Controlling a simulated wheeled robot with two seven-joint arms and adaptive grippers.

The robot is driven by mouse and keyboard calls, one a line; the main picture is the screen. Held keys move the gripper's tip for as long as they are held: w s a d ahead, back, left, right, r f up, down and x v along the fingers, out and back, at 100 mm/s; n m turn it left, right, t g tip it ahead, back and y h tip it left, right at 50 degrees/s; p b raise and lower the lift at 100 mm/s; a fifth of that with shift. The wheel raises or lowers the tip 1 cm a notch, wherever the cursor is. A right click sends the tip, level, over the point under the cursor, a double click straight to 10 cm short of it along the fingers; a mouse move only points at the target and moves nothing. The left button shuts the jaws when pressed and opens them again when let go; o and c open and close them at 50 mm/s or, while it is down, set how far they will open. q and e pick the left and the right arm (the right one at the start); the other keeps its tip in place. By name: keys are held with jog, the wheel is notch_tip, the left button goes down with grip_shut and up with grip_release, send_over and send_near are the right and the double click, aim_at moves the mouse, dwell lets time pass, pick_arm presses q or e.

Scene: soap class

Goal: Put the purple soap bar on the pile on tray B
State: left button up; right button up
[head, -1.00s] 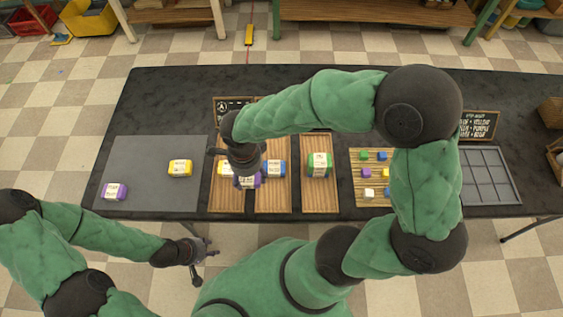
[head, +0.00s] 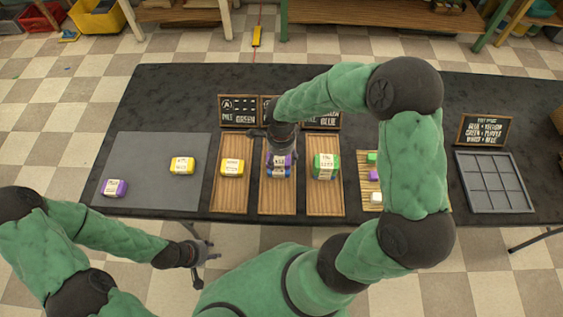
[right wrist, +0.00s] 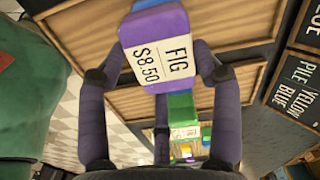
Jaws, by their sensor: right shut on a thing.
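The purple soap bar (head: 281,161) with a white label is held in my right gripper (head: 280,150), over the middle wooden tray (head: 277,202). In the right wrist view the bar (right wrist: 160,48), labelled FIG, sits between the two fingers (right wrist: 155,75). Blue soap (head: 269,172) shows just below the purple bar in the head view; whether they touch I cannot tell. The middle tray's sign is mostly hidden by my right arm. My left gripper (head: 203,252) is open and empty, off the table's front edge.
A yellow bar (head: 232,168) lies on the left tray (head: 229,203), a green one (head: 326,166) on the right tray (head: 325,205). A grey mat (head: 150,195) holds another yellow bar (head: 182,166) and a purple one (head: 115,188). A grey grid tray (head: 495,182) stands far right.

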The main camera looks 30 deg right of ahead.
aim_at(281, 159)
jog(key=shift+d+f+b, duration=0.1)
jog(key=shift+f+b, duration=0.45)
jog(key=shift+f, duration=1.1)
jog(key=shift+f, duration=0.15)
jog(key=o, duration=1.2)
jog(key=shift+o, duration=0.2)
jog(key=shift+r, duration=0.4)
notch_tip(281, 159, up, 12)
jog(key=p, duration=0.3)
jog(key=shift+f+p, duration=0.25)
jog(key=shift+p, duration=0.05)
